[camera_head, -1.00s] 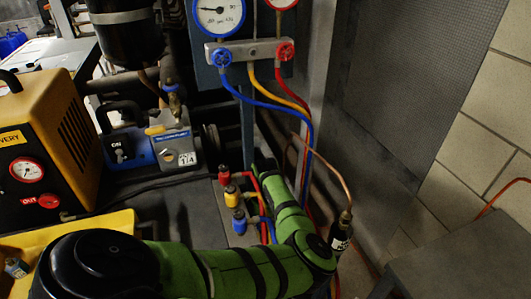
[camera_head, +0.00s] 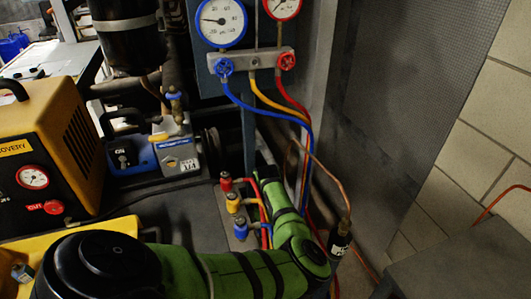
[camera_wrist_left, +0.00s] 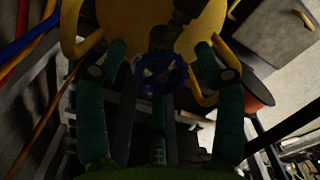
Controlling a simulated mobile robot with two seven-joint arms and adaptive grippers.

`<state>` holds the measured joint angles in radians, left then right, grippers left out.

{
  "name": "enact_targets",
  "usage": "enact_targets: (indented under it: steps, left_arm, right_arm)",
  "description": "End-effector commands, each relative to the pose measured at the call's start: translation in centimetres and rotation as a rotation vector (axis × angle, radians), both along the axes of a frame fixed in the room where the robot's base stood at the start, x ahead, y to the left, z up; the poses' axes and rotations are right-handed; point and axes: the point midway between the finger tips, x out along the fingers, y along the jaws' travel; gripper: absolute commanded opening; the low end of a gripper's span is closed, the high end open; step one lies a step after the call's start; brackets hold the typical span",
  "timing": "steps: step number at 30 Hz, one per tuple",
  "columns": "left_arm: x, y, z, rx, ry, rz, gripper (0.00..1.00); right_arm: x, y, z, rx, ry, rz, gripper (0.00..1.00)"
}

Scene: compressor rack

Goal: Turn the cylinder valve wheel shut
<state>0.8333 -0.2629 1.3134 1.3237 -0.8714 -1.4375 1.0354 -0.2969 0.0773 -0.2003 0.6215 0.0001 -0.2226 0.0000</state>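A blue valve wheel (camera_wrist_left: 161,72) with spokes shows in the left wrist view, in front of a yellow cylinder (camera_wrist_left: 130,25) with yellow handles. Dark gaps show between the fingers and the wheel, and I cannot see contact. In the head view my green left arm crosses the bottom; its gripper, this wheel and the cylinder are not visible there. My right gripper is in neither view.
A manifold (camera_head: 252,61) with gauges and small blue and red knobs hangs at top centre, its hoses running down beside my arm. A yellow-black recovery unit (camera_head: 60,140) and a blue-grey pump (camera_head: 172,152) stand left. A mesh panel (camera_head: 425,90) borders the right.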

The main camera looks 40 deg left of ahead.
Motion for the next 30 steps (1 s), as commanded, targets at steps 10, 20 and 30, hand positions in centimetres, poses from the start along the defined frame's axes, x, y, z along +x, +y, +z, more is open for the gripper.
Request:
enact_targets:
  steps: [10, 20, 30]
  left_arm:
    - [0.0, 0.3, 0.4, 0.007, -0.001, 0.005, 0.74]
    - [0.1, 0.3, 6.0, 0.008, -0.005, 0.006, 0.74]
    - [0.0, 0.2, 11.4, 0.005, -0.002, 0.003, 0.74]
  right_arm:
    - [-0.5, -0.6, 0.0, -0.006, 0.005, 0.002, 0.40]
    - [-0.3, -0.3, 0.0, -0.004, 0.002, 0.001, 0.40]
    - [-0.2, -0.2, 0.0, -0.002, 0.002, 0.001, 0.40]
